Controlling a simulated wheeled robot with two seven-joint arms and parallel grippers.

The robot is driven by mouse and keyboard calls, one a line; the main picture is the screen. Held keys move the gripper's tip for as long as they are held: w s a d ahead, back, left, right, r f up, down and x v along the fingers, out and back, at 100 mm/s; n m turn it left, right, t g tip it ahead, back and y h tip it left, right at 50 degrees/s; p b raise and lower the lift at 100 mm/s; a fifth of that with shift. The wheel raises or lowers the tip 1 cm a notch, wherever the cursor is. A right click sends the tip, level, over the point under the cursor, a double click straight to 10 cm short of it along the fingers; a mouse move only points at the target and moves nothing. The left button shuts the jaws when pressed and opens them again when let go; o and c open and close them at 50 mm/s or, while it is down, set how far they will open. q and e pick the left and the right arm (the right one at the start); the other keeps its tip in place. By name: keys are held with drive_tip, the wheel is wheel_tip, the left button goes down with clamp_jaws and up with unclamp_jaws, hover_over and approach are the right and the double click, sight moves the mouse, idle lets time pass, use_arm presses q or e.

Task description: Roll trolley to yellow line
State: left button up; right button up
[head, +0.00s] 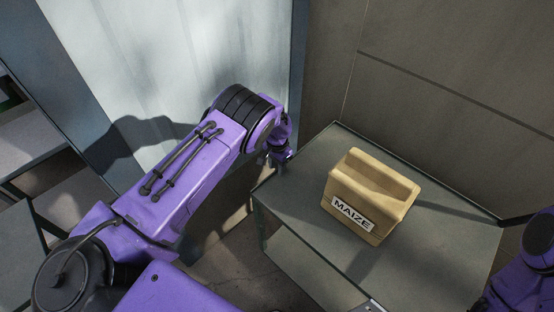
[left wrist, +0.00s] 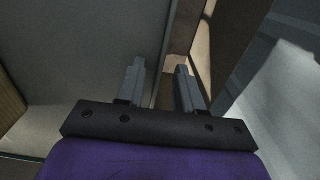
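The trolley (head: 285,205) is a grey flat-topped cart in the right half of the head view, with a lower level under its top. A tan box labelled MAIZE (head: 370,195) stands on it. My left gripper (head: 279,158) is at the trolley's far left edge, small and partly hidden by its wrist. In the left wrist view its two fingers (left wrist: 159,82) are apart, with an edge of the trolley top (left wrist: 95,45) running between them. I cannot tell whether they touch it. My right arm shows at the lower right; its gripper is not clearly visible. No yellow line is in view.
A pale panel (head: 170,60) stands behind my left arm, and a brown wall (head: 440,80) rises behind the trolley. Grey shelving (head: 25,140) is at the left edge. A strip of bare floor (head: 235,265) shows left of the trolley.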

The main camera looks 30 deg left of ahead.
use_arm(q)
clamp_jaws()
idle(1.4)
